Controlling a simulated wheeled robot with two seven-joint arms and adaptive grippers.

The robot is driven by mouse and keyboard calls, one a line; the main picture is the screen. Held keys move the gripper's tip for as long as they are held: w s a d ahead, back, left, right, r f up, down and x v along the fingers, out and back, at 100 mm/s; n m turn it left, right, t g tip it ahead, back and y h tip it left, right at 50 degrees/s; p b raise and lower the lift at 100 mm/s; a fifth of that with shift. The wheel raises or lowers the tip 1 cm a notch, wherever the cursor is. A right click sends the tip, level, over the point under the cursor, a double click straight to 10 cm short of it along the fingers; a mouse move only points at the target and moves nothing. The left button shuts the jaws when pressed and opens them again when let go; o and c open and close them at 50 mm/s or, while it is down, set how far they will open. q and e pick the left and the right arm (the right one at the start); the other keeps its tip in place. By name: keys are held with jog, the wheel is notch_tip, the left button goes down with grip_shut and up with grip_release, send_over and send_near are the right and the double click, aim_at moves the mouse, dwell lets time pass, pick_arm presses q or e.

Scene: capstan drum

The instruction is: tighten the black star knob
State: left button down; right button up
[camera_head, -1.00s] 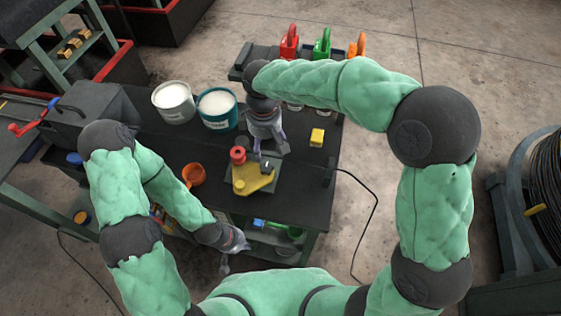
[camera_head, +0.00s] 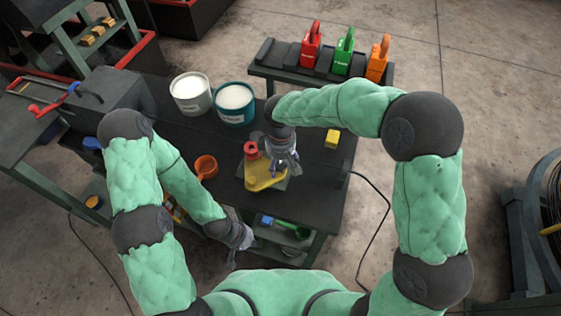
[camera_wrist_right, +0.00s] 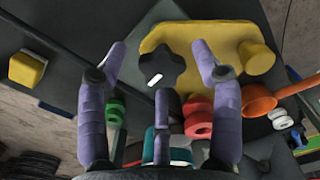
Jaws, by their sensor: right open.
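The black star knob (camera_wrist_right: 165,67) sits on a yellow plate (camera_wrist_right: 215,40) in the right wrist view. The plate also shows on the cart top in the head view (camera_head: 262,179), where my right gripper (camera_head: 282,162) hides the knob. My right gripper is open and empty over the plate. In the right wrist view its fingers (camera_wrist_right: 159,52) are spread to either side of the knob, with a third finger below it; contact cannot be told. My left gripper (camera_head: 242,240) hangs low by the cart's front edge, apart from the plate; its jaws are too small to read.
A red round part (camera_head: 251,150) stands beside the plate. An orange cup (camera_head: 206,166), white tub (camera_head: 191,94), teal tub (camera_head: 235,104) and yellow block (camera_head: 332,138) are around it. Red, green and orange padlock-like pieces (camera_head: 344,52) stand behind. A cable hangs at right.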

jog(key=c, duration=1.1)
jog(key=shift+c, duration=0.2)
jog(key=shift+m, duration=0.6)
jog(key=shift+s+f, duration=0.1)
jog(key=o, duration=1.1)
jog(key=shift+o, duration=0.2)
